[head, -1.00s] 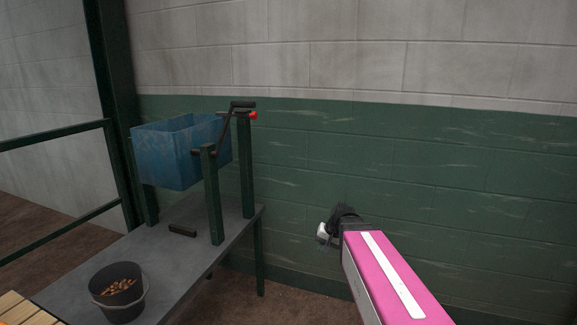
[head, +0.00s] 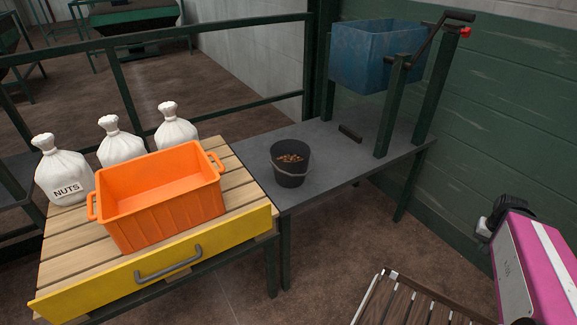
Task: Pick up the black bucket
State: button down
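The black bucket (head: 290,172) stands upright on the dark grey table (head: 334,168), near its front left part. It has a light handle hanging across its front and holds small brown pieces, perhaps nuts. My pink and white arm is at the right edge of the head view. A dark part at its end (head: 492,222) shows near the green wall, well to the right of the bucket and apart from it. The fingers of my gripper cannot be made out.
A blue hopper (head: 372,58) with a crank (head: 448,32) stands behind the bucket. Left are an orange crate (head: 165,208), white sacks (head: 62,172) and a yellow drawer front (head: 160,272) on a slatted table. A dark bar (head: 350,133) lies near the bucket. A slatted wooden thing (head: 415,304) is front right.

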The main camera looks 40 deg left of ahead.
aim_at(290, 157)
jog(key=u, duration=2.05)
